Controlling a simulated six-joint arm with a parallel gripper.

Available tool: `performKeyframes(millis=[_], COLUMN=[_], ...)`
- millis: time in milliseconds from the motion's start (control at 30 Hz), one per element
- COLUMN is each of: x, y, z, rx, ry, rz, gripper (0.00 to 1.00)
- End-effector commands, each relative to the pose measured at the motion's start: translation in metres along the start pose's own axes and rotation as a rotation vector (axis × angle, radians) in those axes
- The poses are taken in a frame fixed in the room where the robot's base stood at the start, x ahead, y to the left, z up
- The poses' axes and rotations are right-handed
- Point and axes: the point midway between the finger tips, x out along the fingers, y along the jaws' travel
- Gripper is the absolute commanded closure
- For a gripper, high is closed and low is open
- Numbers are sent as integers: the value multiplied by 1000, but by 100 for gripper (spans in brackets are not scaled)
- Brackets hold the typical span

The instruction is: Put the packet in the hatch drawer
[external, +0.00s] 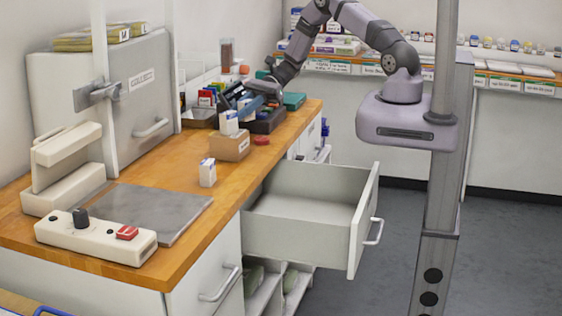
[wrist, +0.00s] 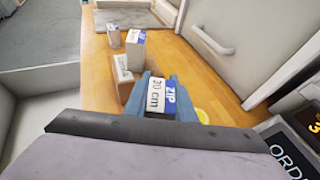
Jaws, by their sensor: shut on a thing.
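The packet (wrist: 157,99), white and blue with "ZIP" and "30 cm" on it, is between the blue fingers of my gripper (wrist: 158,84) in the wrist view. My gripper is shut on it. In the external view my gripper (external: 264,90) is low over the far part of the wooden counter, and the packet is hard to make out among the things there. The drawer (external: 300,232) under the counter is pulled out and looks empty inside. Its pale wall and floor also show at the left of the wrist view (wrist: 30,118).
A cardboard box (external: 230,147), a blue-and-white carton (external: 228,122) and a small white carton (external: 207,173) stand on the counter near the drawer. The collect hatch (external: 140,80) is behind the counter. A grey plate (external: 155,212) and a control box (external: 95,235) lie nearer.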

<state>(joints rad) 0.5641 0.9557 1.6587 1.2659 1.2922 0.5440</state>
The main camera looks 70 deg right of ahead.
Motion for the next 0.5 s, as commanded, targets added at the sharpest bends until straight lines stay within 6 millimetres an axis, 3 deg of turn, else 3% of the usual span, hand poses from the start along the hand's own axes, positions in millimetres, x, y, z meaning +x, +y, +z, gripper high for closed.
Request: performKeyframes(millis=[167, 300, 500], x=[-18, -11, -2], y=[41, 90, 160], z=[-24, -53, -76], rx=[29, 22, -5], ry=[-1, -2, -2], rz=[-47, -23, 37], gripper=[99, 99, 99])
